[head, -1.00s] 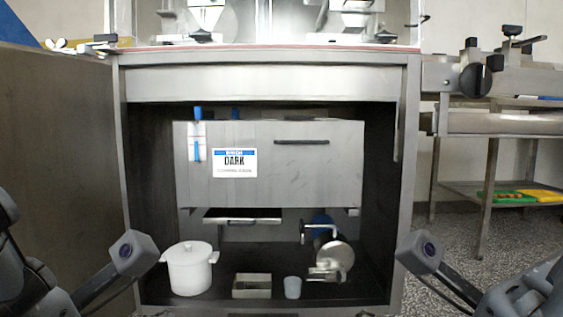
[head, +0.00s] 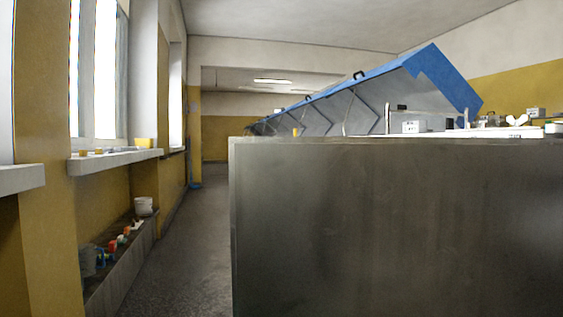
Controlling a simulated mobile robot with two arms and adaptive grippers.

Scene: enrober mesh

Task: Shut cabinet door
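The cabinet door (head: 400,230) shows in the head view as a large dark grey metal panel filling the lower right. It stands open and upright, with its inner face toward me. Its free vertical edge is at the left of the panel, beside the aisle. Its lower end and hinge side are outside the view. The cabinet's inside is out of view. Neither of my grippers is in view.
Behind the door's top edge is a long machine with a raised blue lid (head: 375,75). On the left, an open floor aisle (head: 195,240) runs back. A window sill (head: 105,162) and a low ledge with small items (head: 125,240) line the left wall.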

